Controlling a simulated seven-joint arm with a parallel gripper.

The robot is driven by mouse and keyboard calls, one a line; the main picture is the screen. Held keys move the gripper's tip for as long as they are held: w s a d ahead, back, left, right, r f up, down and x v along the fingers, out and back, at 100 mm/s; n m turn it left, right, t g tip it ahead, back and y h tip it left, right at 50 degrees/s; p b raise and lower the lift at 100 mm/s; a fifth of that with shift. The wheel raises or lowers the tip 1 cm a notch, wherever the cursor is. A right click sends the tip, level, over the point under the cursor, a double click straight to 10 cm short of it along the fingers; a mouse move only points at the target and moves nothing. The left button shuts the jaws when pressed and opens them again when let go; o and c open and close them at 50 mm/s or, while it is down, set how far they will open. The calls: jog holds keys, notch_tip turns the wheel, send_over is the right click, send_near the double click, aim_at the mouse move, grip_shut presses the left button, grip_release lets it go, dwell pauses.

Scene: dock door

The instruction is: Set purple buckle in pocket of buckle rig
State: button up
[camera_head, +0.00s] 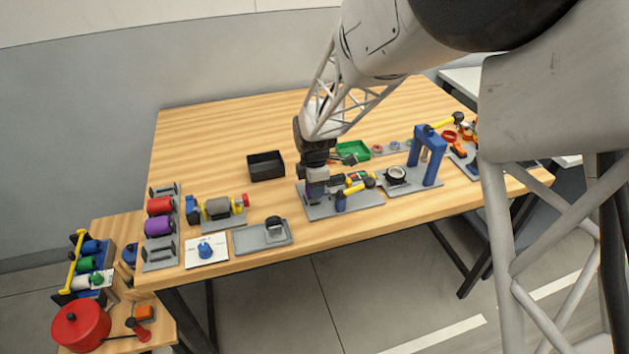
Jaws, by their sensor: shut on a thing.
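My gripper (317,194) points down, low over a grey base plate (360,202) that carries a blue post with a yellow handle (358,187). This plate appears to be the buckle rig. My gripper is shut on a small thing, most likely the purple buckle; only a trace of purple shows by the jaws. My gripper hides most of the buckle and the left part of the plate. I cannot make out the pocket, or whether the buckle touches the rig.
A black bin (265,166) stands behind to the left, a green tray (353,152) behind to the right. A blue arch (430,157) rises close on the right. A grey plate with a small block (263,236) lies front left. The table's back left is clear.

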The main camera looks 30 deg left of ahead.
jog(key=shift+f, duration=0.85)
jog(key=shift+f, duration=0.1)
dwell(1.2)
jog(key=o, duration=1.1)
jog(key=shift+o, duration=0.5)
jog(key=shift+o, duration=0.8)
